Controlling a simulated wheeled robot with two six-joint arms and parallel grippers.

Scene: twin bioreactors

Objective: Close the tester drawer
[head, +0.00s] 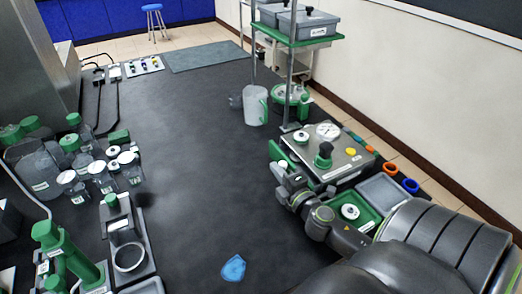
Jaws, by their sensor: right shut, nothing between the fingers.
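The tester (337,148) is a metal box with a round gauge and a dark-knobbed green valve on top, at right of centre in the head view. A green panel (277,152) at its left side looks like the drawer front. It appears to stand slightly out from the box, but I cannot tell how far the drawer is open. My right gripper (279,172) is shut and empty, at the near end of this panel. I cannot tell whether it touches it. My forearm and wrist reach in from the lower right. My left gripper is not in view.
A green tray (367,216) with a white-topped item and a grey tray (383,190) lie near my right arm. A shelf stand (294,75) and a clear jug (255,105) are behind the tester. Bottles (100,172) crowd the left. The dark middle surface is mostly clear, except a blue piece (233,268).

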